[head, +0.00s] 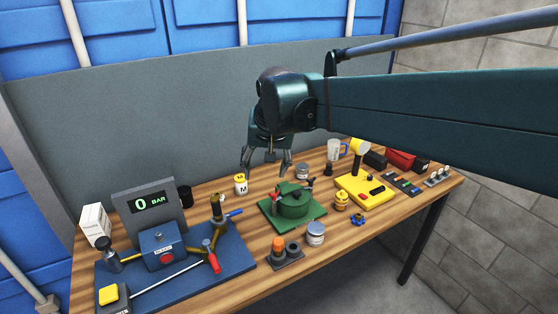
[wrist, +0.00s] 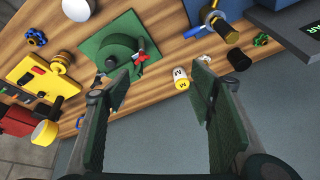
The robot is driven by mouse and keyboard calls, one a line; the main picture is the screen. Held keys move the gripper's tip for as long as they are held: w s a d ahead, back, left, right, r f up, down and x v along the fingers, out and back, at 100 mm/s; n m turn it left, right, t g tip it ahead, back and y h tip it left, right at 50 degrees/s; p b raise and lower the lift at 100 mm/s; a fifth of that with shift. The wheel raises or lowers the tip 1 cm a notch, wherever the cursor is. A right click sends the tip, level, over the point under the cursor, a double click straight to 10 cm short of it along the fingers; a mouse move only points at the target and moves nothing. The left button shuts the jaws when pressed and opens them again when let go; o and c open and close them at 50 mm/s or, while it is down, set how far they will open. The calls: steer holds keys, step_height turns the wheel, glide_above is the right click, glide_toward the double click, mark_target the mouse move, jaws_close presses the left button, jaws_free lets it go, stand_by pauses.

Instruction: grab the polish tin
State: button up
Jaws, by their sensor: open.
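Two low round tins show in the head view, and I cannot read a label that tells which is the polish tin. One grey tin (head: 315,234) stands at the front, right of the black block; its pale round top also shows at the upper edge of the wrist view (wrist: 77,9). Another small grey tin (head: 302,171) stands behind the green pot. My gripper (head: 266,172) is open and empty above the back of the table, near the green pot and the yellow-capped jar. In the wrist view my gripper (wrist: 157,70) has its fingers wide apart.
A green pot (head: 294,203) sits on a green board, and a yellow-capped jar (head: 240,186) stands left of it. A blue gauge station (head: 160,250) fills the left. A yellow unit (head: 366,192) stands at the right. A grey panel (head: 150,120) rises behind the table.

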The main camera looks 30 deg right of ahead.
steer(key=w+d+m+g+p, duration=0.25)
steer(key=w+d+p, duration=0.25)
steer(key=w+d, duration=0.35)
steer(key=m+g+p, duration=0.2)
steer(key=m+p, duration=0.5)
steer(key=p, duration=0.3)
glide_toward(303, 166)
steer(key=f, duration=0.3)
steer(key=shift+d+f+y+b, duration=0.2)
steer(key=shift+d+y+b, duration=0.1)
steer(key=shift+y+b, duration=0.1)
steer(key=shift+f, duration=0.25)
steer(key=shift+f, duration=1.25)
steer(key=shift+f, duration=0.15)
